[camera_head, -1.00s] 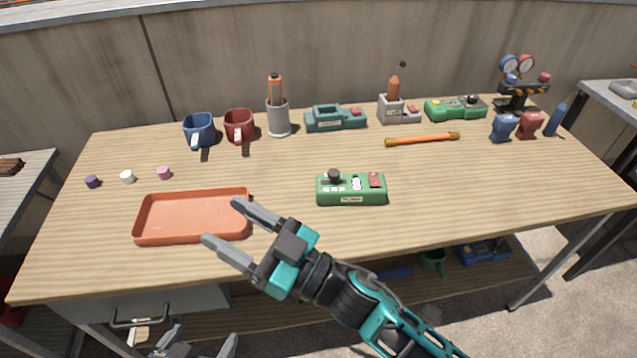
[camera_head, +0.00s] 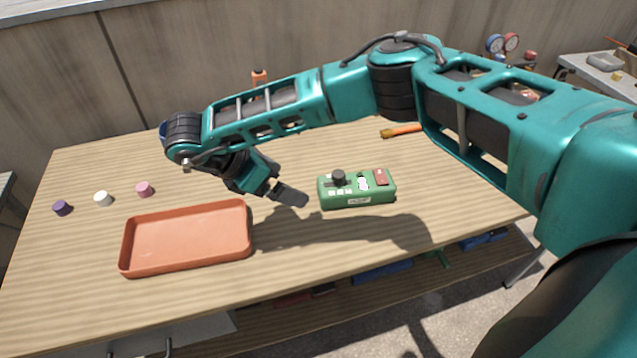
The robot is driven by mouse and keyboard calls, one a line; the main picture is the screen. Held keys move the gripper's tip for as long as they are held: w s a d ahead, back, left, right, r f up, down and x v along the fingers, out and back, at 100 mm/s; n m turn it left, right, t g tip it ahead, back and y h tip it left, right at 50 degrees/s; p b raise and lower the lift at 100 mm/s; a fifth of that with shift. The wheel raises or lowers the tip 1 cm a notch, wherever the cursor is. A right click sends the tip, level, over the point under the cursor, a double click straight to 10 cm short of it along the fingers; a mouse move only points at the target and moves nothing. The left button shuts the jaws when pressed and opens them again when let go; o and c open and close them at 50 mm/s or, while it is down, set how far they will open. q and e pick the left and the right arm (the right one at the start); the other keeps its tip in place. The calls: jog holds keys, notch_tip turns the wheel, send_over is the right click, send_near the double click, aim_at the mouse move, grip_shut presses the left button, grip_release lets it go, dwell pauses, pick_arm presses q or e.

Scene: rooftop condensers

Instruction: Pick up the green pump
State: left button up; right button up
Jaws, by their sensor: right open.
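The green pump (camera_head: 357,190) is a green box with a black knob, a white dial and a red part on top. It sits upright on the wooden table, right of the orange tray. My right gripper (camera_head: 291,196) is just left of the pump, pointing toward it with its fingers open and empty. The fingertips look apart from the pump, with a small gap. The fingers overlap in this view, so their spacing is hard to see. My left gripper is not in view.
The orange tray (camera_head: 187,238) is empty. Purple (camera_head: 62,208), white (camera_head: 103,199) and pink (camera_head: 144,189) caps lie behind it at the left. An orange-handled tool (camera_head: 401,131) lies at the back. My right arm hides most of the back row. Table in front of the pump is clear.

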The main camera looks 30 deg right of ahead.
aim_at(324, 187)
jog(key=shift+m+h, duration=0.4)
jog(key=shift+h, duration=0.1)
jog(key=shift+w+d+f+p, duration=0.15)
jog(key=shift+w+d+f, duration=0.2)
jog(key=shift+d+f, duration=1.15)
jog(key=shift+w+d+f+p, duration=0.1)
jog(key=shift+w+d+f, duration=0.2)
jog(key=shift+d+f, duration=1.2)
jog(key=shift+w+d+f+p, duration=0.15)
jog(key=shift+w+d+f, duration=0.3)
jog(key=shift+d, duration=1.95)
jog(key=shift+s+f, duration=0.1)
jog(key=c, duration=1.6)
